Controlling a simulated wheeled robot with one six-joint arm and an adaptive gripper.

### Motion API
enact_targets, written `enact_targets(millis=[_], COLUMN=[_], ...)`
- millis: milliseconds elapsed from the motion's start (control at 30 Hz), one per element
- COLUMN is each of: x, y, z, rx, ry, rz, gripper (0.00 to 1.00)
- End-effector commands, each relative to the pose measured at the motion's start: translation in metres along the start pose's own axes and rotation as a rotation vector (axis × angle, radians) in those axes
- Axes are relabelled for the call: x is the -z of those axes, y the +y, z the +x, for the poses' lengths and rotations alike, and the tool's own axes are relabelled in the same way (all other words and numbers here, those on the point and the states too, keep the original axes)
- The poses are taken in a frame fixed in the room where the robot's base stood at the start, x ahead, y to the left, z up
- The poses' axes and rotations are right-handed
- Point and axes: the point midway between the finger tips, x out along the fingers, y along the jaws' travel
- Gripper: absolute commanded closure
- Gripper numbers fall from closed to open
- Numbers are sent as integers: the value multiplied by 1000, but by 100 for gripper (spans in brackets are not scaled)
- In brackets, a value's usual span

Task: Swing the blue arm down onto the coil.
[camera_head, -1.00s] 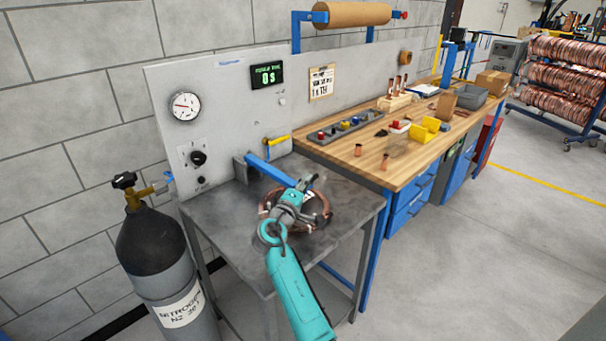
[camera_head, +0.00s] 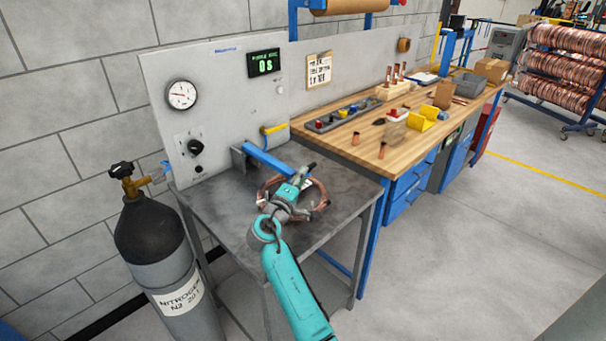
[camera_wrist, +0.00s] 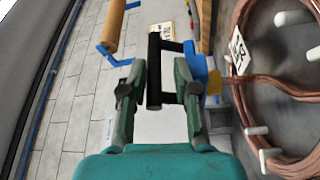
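The blue arm (camera_head: 268,163) reaches out from a bracket on the panel, above the copper coil (camera_head: 322,207) on the grey metal bench. In the wrist view the blue arm (camera_wrist: 201,66) shows behind the right finger, joined to a black handle (camera_wrist: 154,72). My gripper (camera_head: 303,180) is over the coil at the arm's outer end. In the wrist view my gripper (camera_wrist: 160,75) has its fingers spread, with the handle bar between them. The bar is close to the left finger, with a gap to the right finger. The coil (camera_wrist: 247,100) fills the right side there. My gripper partly hides the coil in the head view.
The panel (camera_head: 225,90) behind the bench carries a gauge, a display reading 0 s and a yellow-handled valve (camera_head: 274,128). A nitrogen cylinder (camera_head: 165,250) stands left of the bench. A wooden workbench (camera_head: 370,150) with parts adjoins at the right. Floor is clear in front.

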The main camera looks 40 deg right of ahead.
Motion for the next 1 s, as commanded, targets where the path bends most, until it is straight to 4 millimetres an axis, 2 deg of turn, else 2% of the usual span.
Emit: enact_targets(millis=[33, 300, 500, 667, 1000], x=[1, 1, 1, 0, 0], y=[-2, -2, -1, 0, 0], z=[-12, -65, -91, -100, -100], rx=[3, 2, 2, 1, 0], ry=[4, 5, 3, 1, 1], rz=[-1, -1, 0, 0, 0], gripper=[73, 73, 73, 73, 73])
